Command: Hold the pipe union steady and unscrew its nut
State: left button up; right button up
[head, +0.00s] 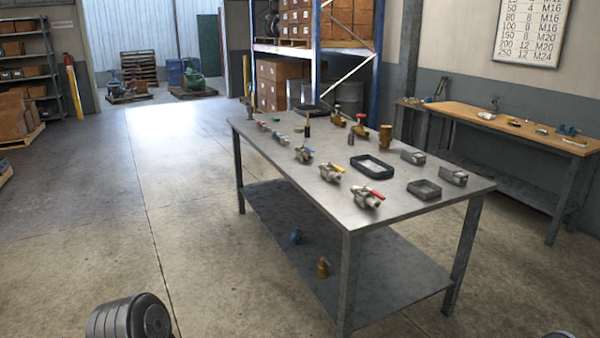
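Several metal fittings stand on a grey steel table; I cannot tell for sure which is the pipe union. A brass upright fitting (385,138) stands toward the back right of the tabletop. Brass fittings with red tops (360,126) stand near the back edge. Silver valve-like fittings with coloured handles lie along the left side, the nearest with a red handle (365,197), another with a yellow handle (331,172). No nut can be made out clearly. Neither gripper shows; only a grey rounded part, likely of my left arm, is at the bottom left, apart from the table.
The table (300,186) also holds a black-rimmed tray (371,167), a dark tray (424,190) and grey blocks (453,177). A wooden-topped bench (550,139) stands right. Floor at left is clear.

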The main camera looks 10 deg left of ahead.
aim_at(250, 112)
jog(key=i+j+u, duration=0.35)
jog(key=i, duration=0.25)
jog(key=i+u, duration=0.4)
jog(key=i, duration=0.2)
jog(key=i+l+u, duration=0.1)
jog(key=i+u, duration=0.25)
jog(key=i, duration=0.25)
jog(key=i+j+z, duration=0.1)
jog(key=i+z, duration=0.15)
jog(key=i, duration=0.4)
jog(key=i+j+z, duration=0.25)
jog(key=i, duration=0.45)
jog(key=i+j+z, duration=0.25)
jog(key=i, duration=0.35)
jog(key=i+j+z, duration=0.2)
jog(key=i+j, duration=0.4)
